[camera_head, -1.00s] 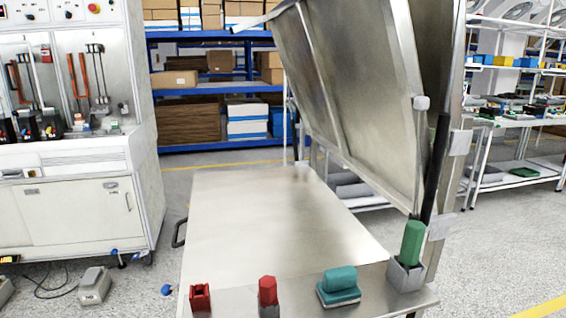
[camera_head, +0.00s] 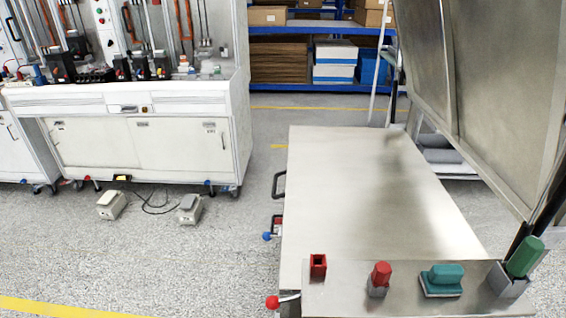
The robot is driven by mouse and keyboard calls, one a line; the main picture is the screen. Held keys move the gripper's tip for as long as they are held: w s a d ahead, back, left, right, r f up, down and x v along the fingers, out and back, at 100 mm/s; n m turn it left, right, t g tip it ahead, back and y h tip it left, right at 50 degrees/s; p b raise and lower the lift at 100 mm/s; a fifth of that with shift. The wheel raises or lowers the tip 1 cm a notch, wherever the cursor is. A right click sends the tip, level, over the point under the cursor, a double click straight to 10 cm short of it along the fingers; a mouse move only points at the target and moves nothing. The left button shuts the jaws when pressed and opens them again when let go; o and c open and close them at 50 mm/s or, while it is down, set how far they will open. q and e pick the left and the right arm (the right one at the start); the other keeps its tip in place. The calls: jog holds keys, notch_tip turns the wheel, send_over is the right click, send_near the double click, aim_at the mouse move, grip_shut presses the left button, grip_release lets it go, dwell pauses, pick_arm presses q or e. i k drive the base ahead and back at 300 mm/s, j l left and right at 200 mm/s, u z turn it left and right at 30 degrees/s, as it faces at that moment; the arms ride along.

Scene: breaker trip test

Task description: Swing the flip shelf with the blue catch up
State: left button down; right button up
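A blue ball knob (camera_head: 267,236), which looks like the blue catch, sticks out from the left side of the steel cart (camera_head: 350,190), below its top. A red ball knob (camera_head: 272,302) sits nearer, at the cart's front left corner. The flip shelf itself cannot be made out clearly; the cart's left side is seen almost edge-on, with a black handle (camera_head: 279,184) on it. Neither of my grippers is in view.
A raised steel panel (camera_head: 490,90) leans over the cart's right side. A red socket (camera_head: 318,266), red plug (camera_head: 381,273), teal block (camera_head: 442,279) and green grip (camera_head: 524,256) line the near edge. Foot pedals (camera_head: 112,205) lie before a white test bench (camera_head: 140,140). Floor left of the cart is clear.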

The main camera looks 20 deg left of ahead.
aim_at(351, 193)
jog(key=j, duration=1.5)
jog(key=i+z, duration=0.05)
jog(key=i, duration=0.05)
